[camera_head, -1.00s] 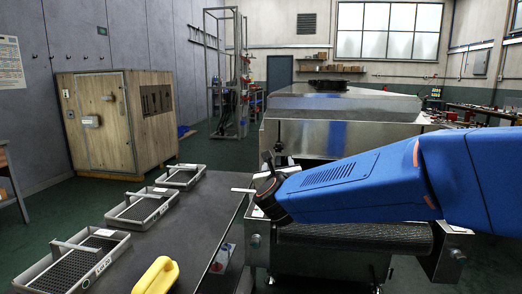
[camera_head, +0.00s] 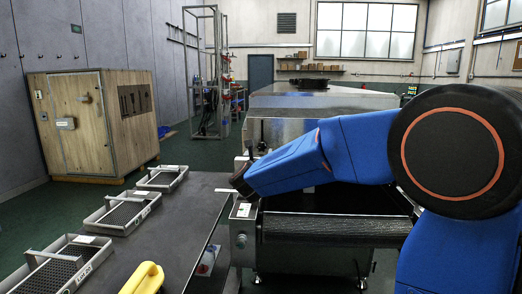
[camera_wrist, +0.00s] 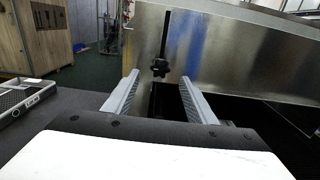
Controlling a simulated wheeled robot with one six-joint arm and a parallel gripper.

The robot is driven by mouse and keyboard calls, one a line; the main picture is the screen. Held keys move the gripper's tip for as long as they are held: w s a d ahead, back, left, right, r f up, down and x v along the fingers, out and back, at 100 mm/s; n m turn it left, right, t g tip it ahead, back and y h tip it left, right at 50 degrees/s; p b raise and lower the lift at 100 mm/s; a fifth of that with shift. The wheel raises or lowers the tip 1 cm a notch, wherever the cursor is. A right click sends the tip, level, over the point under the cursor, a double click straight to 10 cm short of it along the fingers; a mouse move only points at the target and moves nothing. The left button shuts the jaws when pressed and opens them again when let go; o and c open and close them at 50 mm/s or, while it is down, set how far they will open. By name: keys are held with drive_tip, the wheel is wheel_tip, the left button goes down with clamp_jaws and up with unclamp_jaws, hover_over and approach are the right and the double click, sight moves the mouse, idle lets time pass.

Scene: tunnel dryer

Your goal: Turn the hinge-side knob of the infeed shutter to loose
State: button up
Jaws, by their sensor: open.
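The shutter (camera_wrist: 225,55) is a shiny upright metal plate across the wrist view. A black lobed knob (camera_wrist: 160,68) sits at the lower end of a dark vertical slot in it. This is the only knob that shows clearly, and no hinge is seen. My gripper (camera_wrist: 160,77) is open, with its two grey fingers apart and nothing between them. The knob appears between the fingertips, beyond them and not touched. In the head view the knob (camera_head: 262,147) is small and dark, just past the end of my blue arm, and my fingers are mostly hidden.
A mesh conveyor belt (camera_head: 330,228) runs below my arm. To the left, a dark table (camera_head: 185,225) bears several grey trays and a yellow handle-like object (camera_head: 145,278). A wooden cabinet (camera_head: 95,125) stands farther back.

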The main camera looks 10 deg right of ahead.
sight(261, 147)
drive_tip(key=x, duration=0.6)
drive_tip(key=shift+w, duration=0.25)
drive_tip(key=shift+d, duration=0.1)
drive_tip(key=shift+c, duration=0.2)
drive_tip(key=c, duration=1)
